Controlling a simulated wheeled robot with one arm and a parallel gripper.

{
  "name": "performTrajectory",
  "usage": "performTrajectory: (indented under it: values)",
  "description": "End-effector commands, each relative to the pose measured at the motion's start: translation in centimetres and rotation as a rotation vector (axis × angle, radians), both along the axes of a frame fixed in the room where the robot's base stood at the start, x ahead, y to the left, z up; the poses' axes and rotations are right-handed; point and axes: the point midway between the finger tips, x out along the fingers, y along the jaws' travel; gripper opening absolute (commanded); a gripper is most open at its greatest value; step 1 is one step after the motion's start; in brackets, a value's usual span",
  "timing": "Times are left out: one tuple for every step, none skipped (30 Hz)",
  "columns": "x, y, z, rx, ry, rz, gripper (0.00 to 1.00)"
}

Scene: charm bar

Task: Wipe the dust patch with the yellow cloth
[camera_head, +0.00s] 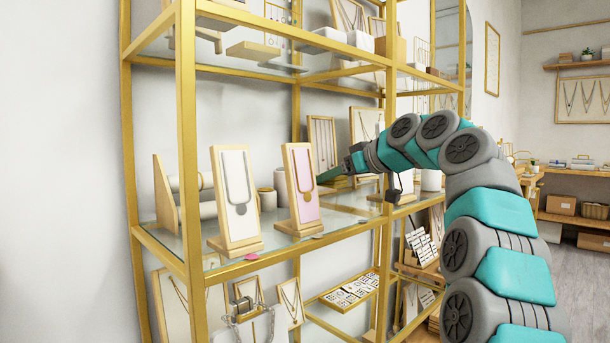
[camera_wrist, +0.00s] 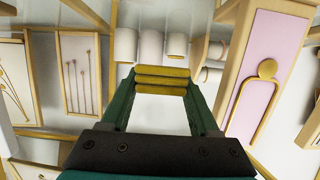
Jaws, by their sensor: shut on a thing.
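My gripper (camera_wrist: 162,80) is shut on the yellow cloth (camera_wrist: 161,81), which shows as a folded bundle between the green fingertips in the wrist view. In the head view my gripper (camera_head: 328,176) reaches in over the glass shelf (camera_head: 276,243), just right of the pink necklace stand. The cloth cannot be made out clearly there. I cannot pick out the dust patch with certainty in either view.
The pink stand (camera_head: 302,186) and a white necklace stand (camera_head: 234,196) stand near the shelf's front edge. The pink stand (camera_wrist: 264,70) is close on the right in the wrist view. White cylinders (camera_wrist: 151,45) stand ahead. A gold post (camera_head: 188,150) borders the shelf.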

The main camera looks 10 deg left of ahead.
Motion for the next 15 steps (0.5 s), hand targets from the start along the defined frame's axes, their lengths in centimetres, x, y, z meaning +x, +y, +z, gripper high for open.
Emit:
performTrajectory:
  values:
    - [0.0, -0.1, 0.0, 0.001, -0.001, -0.001, 0.07]
    - [0.0, -0.1, 0.0, 0.001, -0.001, -0.001, 0.07]
    - [0.0, -0.1, -0.1, 0.001, -0.001, -0.001, 0.07]
    - [0.0, -0.1, -0.1, 0.001, -0.001, -0.001, 0.07]
    - [0.0, -0.1, -0.2, 0.001, -0.001, -0.001, 0.07]
    - [0.0, -0.1, -0.4, 0.001, -0.001, -0.001, 0.07]
    - [0.0, -0.1, -0.5, 0.001, -0.001, -0.001, 0.07]
    - [0.0, 0.0, -0.7, 0.001, -0.001, -0.001, 0.07]
    - [0.0, -0.1, -0.9, 0.001, -0.001, -0.001, 0.07]
    - [0.0, -0.1, -1.1, 0.001, -0.001, -0.001, 0.07]
    - [0.0, 0.0, -1.4, 0.001, -0.001, -0.001, 0.07]
    - [-0.1, -0.1, -1.7, 0.001, -0.002, -0.001, 0.07]
    - [-0.1, -0.1, -1.9, 0.001, -0.002, -0.001, 0.07]
    - [-0.1, -0.1, -2.2, 0.001, -0.002, -0.001, 0.07]
    - [-0.1, -0.1, -2.7, 0.001, -0.001, 0.000, 0.07]
